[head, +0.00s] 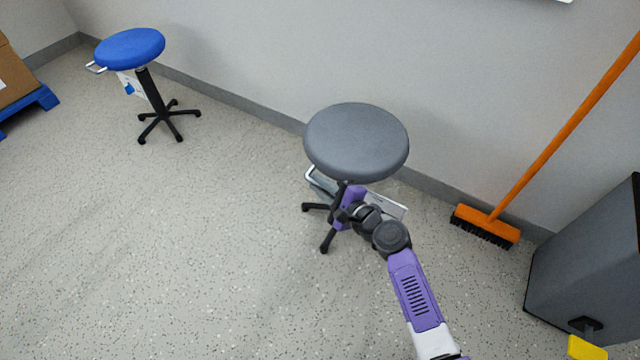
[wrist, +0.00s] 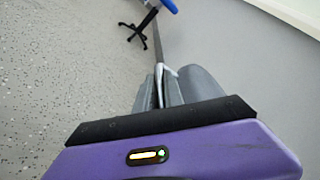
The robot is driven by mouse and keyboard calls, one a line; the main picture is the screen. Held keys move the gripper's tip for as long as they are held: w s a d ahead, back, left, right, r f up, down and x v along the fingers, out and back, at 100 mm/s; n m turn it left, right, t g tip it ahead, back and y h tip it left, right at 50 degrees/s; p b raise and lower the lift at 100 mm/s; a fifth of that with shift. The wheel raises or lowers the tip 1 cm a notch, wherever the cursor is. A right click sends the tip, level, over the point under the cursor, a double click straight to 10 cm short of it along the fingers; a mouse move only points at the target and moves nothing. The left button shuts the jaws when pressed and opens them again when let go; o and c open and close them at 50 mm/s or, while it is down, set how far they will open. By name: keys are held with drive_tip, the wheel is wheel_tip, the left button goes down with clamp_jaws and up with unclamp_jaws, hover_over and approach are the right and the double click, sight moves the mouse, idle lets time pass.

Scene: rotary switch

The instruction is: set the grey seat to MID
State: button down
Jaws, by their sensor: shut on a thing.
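The grey seat (head: 356,140) is a round padded stool top on a dark post with dark feet, near the wall in the middle of the head view. A pale metal loop handle (head: 311,176) sticks out under its left side. My gripper (head: 324,187) reaches under the seat's front edge and is shut on this handle. In the wrist view the fingers of my gripper (wrist: 160,92) are close together, with a bit of the pale handle (wrist: 160,72) between them. A white card (head: 388,206) hangs under the seat at right, partly behind my arm; no marking on it is readable.
A blue stool (head: 130,49) with its own handle and card stands at the far left. An orange broom (head: 487,223) leans on the wall at right. A grey bin (head: 590,270) stands at lower right. A box on a blue pallet (head: 42,98) is at the left edge. The left floor is clear.

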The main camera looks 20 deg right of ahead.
idle(0.5)
wheel_tip(320, 180, up, 6)
drive_tip(key=p, duration=0.6)
drive_tip(key=shift+r, duration=0.15)
drive_tip(key=c, duration=1.5)
unclamp_jaws()
drive_tip(key=shift+o, duration=0.2)
drive_tip(key=p+v, duration=0.1)
drive_tip(key=v, duration=0.6)
drive_tip(key=shift+s, duration=0.35)
